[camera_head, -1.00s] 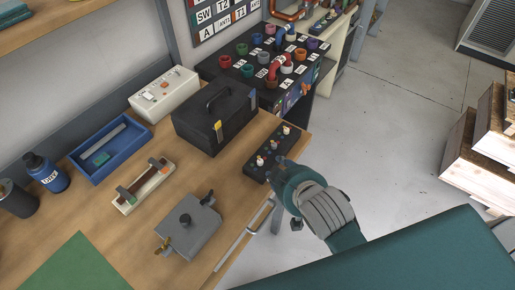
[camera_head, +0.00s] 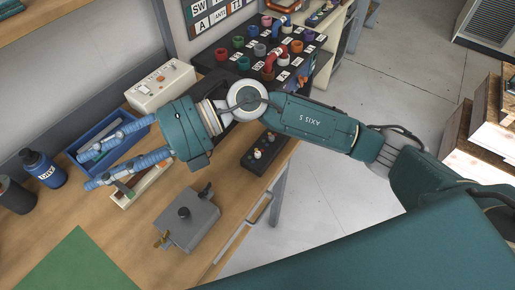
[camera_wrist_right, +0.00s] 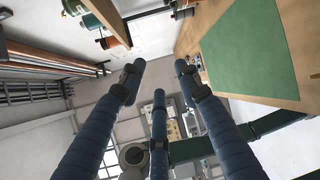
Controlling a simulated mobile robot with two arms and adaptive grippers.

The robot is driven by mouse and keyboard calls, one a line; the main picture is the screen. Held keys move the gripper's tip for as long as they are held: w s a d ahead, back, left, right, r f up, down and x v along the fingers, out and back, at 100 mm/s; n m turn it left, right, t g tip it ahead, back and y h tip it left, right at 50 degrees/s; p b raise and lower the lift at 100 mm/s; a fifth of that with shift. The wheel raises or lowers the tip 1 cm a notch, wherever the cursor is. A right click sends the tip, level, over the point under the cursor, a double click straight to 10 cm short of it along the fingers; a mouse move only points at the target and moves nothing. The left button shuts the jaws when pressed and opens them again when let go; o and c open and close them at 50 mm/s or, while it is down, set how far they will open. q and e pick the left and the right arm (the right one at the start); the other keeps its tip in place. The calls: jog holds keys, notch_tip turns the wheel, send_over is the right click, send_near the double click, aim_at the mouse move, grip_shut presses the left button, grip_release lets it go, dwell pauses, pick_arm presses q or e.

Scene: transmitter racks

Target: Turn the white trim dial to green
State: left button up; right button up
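A narrow black panel (camera_head: 250,166) with several small cream-white knobs lies along the bench's right edge in the head view. I cannot tell which knob is the white trim dial, and no green mark is readable there. My right gripper (camera_head: 87,171) reaches left over the bench with its blue fingers spread and empty, above the blue tray and the cream slide fixture. It is well to the left of the black panel. The right wrist view shows its fingers apart (camera_wrist_right: 160,85) with nothing between them. My left gripper is not in view.
A blue tray (camera_head: 76,151), a cream switch box (camera_head: 160,86), a grey box with a black knob (camera_head: 188,222) and a dark blue bottle (camera_head: 44,168) stand on the bench. A green mat (camera_head: 75,262) lies at the front. A board of coloured caps (camera_head: 262,50) stands behind.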

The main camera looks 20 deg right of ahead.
jog(key=w+d+f+n+h, duration=0.1)
jog(key=d+f+n+h, duration=0.1)
jog(key=d+f+h, duration=0.35)
jog(key=m+t+h, duration=0.2)
jog(key=h, duration=0.9)
send_over(258, 152)
notch_tip(258, 152, down, 9)
notch_tip(258, 152, down, 9)
jog(key=p, duration=0.4)
jog(key=shift+s, duration=0.1)
jog(key=shift+f, duration=0.5)
jog(key=shift+c, duration=0.5)
